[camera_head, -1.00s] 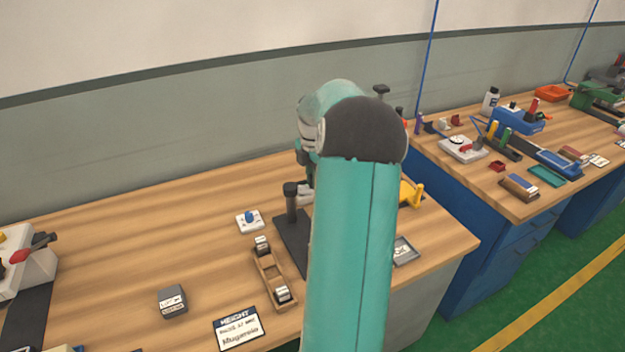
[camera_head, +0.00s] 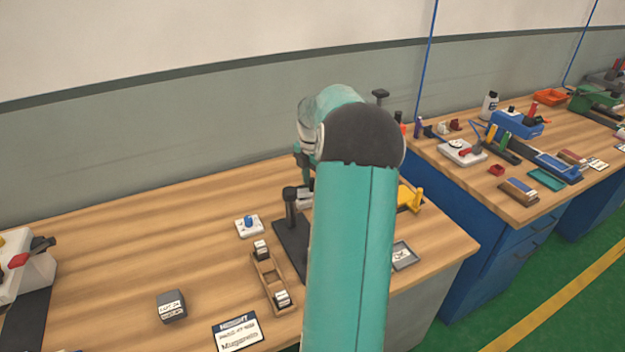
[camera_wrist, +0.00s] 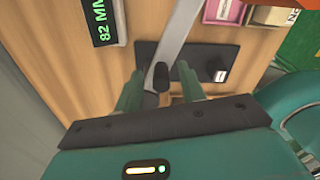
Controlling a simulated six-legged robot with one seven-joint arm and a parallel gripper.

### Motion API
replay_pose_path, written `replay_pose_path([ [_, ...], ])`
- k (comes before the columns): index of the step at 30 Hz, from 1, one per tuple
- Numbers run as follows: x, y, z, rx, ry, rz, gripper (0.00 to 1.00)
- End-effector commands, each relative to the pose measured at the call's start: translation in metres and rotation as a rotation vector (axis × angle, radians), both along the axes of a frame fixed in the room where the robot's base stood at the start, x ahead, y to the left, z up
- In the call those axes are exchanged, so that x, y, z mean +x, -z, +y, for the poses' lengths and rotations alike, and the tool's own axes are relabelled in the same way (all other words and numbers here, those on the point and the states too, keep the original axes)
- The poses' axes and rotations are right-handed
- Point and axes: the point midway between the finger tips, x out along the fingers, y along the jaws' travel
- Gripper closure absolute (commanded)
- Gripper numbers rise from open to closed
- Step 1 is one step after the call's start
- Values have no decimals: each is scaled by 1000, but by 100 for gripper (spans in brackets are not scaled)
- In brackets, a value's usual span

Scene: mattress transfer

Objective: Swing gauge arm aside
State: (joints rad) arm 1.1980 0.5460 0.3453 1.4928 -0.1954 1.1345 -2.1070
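The gauge stand shows in the head view as a black post (camera_head: 291,210) on a dark base plate (camera_head: 288,245), partly hidden by my arm. In the wrist view, a grey gauge arm (camera_wrist: 180,32) runs from the top edge down toward a black knob (camera_wrist: 160,78) above the dark plate (camera_wrist: 205,58). My gripper (camera_wrist: 159,75) has its two teal fingers spread apart, one on each side of the knob. Gaps seem to show on both sides, but I cannot tell whether either finger touches it.
A wooden tray (camera_head: 258,278) with small blocks, a white box with a blue knob (camera_head: 249,226), a dark block (camera_head: 171,306) and a sign (camera_head: 238,333) lie left of my arm. A yellow tool (camera_head: 410,198) and grey tray (camera_head: 404,256) lie right. The wrist view shows a green-lit display (camera_wrist: 104,22).

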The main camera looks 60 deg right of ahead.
Motion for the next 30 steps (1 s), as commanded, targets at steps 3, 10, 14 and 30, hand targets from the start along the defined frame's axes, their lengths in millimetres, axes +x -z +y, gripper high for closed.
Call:
replay_pose_path([
  [3, 0, 0, 0, 1, 0, 1, 60],
  [10, 0, -18, 0, -2, 0, 0, 60],
  [14, 1, -44, 0, -3, 1, -2, 60],
  [30, 0, -136, 0, 0, 0, -1, 60],
])
